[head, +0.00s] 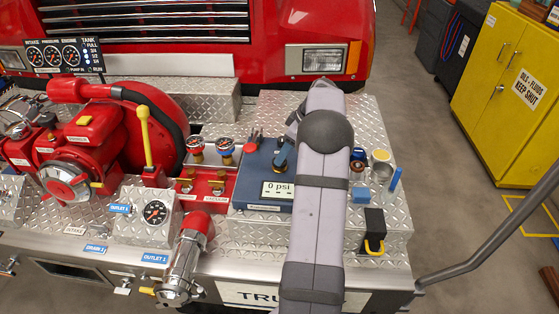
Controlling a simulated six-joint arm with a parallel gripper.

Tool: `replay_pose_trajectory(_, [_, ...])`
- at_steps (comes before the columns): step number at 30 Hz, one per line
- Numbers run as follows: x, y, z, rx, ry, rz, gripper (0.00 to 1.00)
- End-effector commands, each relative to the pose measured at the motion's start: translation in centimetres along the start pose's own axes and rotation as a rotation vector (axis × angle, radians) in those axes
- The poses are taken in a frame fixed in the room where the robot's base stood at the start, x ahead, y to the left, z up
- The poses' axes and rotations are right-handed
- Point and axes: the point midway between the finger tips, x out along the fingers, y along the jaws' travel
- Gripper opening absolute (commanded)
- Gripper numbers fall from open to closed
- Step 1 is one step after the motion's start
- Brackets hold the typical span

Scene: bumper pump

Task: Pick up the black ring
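I cannot make out the black ring for certain. My grey arm stretches up the middle of the head view and hides part of the deck. Its wrist bends behind the dark elbow, close to the blue pressure box (264,190). My gripper's fingers are hidden or cannot be told apart from the fittings there.
A rail (490,240) rises at right.

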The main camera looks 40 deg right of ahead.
Motion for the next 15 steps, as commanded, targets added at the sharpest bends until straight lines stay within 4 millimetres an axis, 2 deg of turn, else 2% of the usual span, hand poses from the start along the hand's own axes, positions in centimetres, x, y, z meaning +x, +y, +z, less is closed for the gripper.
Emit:
replay_pose_trajectory(9, [3.3,0.0,-0.1,0.0,-0.001,-0.002,0.58])
replay_pose_trajectory(15, [3.9,0.1,0.0,-0.001,0.0,0.0,0.58])
